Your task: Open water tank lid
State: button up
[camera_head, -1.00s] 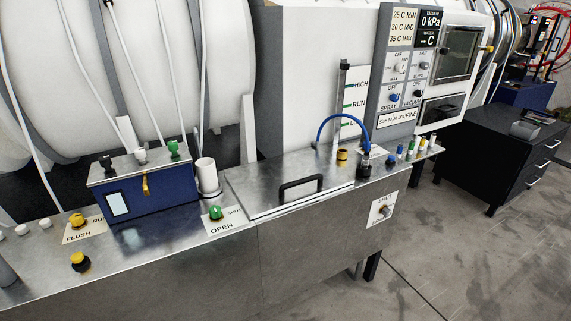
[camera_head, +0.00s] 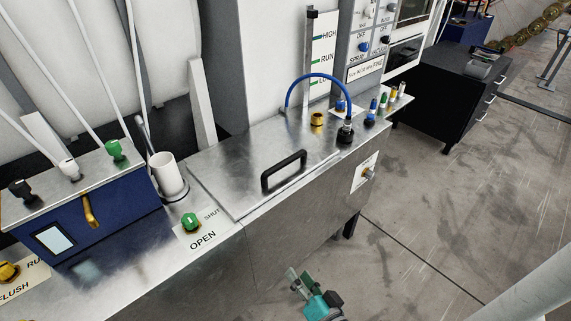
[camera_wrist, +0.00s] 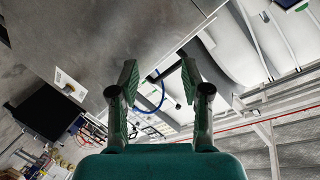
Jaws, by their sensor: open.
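The water tank lid (camera_head: 232,172) is a flat metal panel lying closed on top of the steel tank, with a black bar handle (camera_head: 284,171) near its front edge. My teal and grey gripper (camera_head: 299,277) is in front of the tank, below the top edge and apart from the lid and handle. In the wrist view my gripper's two fingers (camera_wrist: 159,72) are spread apart with nothing held between them. The tank's metal front (camera_wrist: 120,30) fills the upper left of that view.
A blue box (camera_head: 85,205), a white cup (camera_head: 168,174) and a green OPEN/SHUT knob (camera_head: 190,222) stand left of the lid. A blue hose (camera_head: 318,76) arches behind it on the right. A black drawer cabinet (camera_head: 445,95) stands at right. The floor in front is clear.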

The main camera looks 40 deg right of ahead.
jog(key=w+d+r+m+h, duration=0.1)
jog(key=w+d+r+m, duration=0.25)
jog(key=w+d, duration=0.4)
jog(key=m+h, duration=0.1)
jog(key=m, duration=0.5)
send_near(287, 164)
jog(key=x, duration=1.1)
jog(key=shift+w+f, duration=0.1)
grip_shut()
